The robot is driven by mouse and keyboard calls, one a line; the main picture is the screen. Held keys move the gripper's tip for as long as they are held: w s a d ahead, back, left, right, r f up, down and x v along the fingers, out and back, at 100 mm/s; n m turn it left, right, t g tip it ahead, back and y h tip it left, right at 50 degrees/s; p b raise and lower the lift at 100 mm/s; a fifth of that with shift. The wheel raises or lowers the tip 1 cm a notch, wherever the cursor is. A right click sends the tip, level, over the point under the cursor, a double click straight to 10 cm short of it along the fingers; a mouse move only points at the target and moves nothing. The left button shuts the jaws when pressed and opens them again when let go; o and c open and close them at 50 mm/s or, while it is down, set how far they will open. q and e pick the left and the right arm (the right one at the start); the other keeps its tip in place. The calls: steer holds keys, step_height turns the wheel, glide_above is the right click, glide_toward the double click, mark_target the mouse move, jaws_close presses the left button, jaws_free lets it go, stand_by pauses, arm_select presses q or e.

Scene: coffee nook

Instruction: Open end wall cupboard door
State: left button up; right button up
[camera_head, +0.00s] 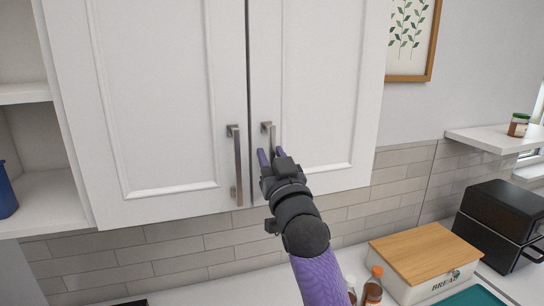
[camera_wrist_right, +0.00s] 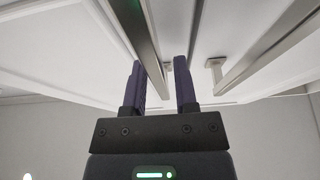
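The white wall cupboard has a left door (camera_head: 155,100) and a right door (camera_head: 315,90), both looking shut with a thin dark gap between them. The left door has an upright metal bar handle (camera_head: 237,168). The right door's handle (camera_head: 267,130) shows only at its top; my right gripper hides the rest. My right gripper (camera_head: 270,155) is at that handle. In the right wrist view the gripper's fingers (camera_wrist_right: 160,85) are apart, with one bar handle (camera_wrist_right: 144,40) running down between them, nearer the left finger. The other bar handle (camera_wrist_right: 265,55) is outside, to the right. My left gripper is not in view.
Open shelves (camera_head: 35,205) with a blue container (camera_head: 6,190) stand at the left. Below on the counter are a bread box (camera_head: 425,262), small bottles (camera_head: 373,288) and a black appliance (camera_head: 505,225). A framed picture (camera_head: 432,45) hangs on the right wall.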

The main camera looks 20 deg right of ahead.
jaws_close()
stand_by(1.2)
